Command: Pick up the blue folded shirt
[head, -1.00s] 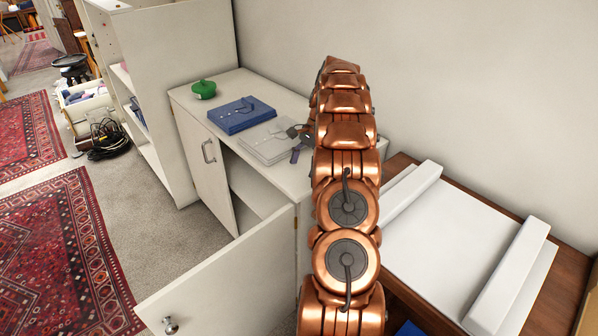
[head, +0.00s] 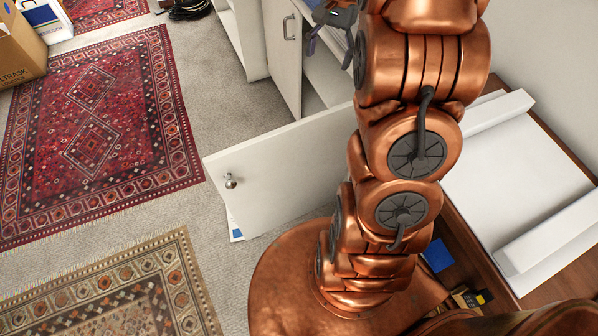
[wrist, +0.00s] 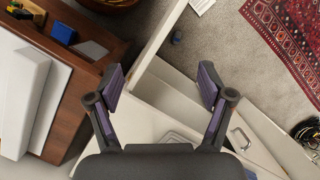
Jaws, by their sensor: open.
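The blue folded shirt is not clearly in view now. A small blue sliver shows at the lower right edge of the wrist view beside my gripper's body, and I cannot tell if it is the shirt. A grey folded garment (wrist: 180,137) lies partly hidden on the white cabinet top (wrist: 140,125), below my gripper in the wrist view. My gripper (wrist: 162,82) is open and empty, its two purple-padded fingers spread apart. In the head view my gripper (head: 330,42) is at the top edge, over the cabinet, partly cut off.
An open white cabinet door (head: 290,165) with a knob sticks out over the carpet. Red patterned rugs (head: 95,130) cover the floor at left. A cardboard box (head: 22,45) stands at the upper left.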

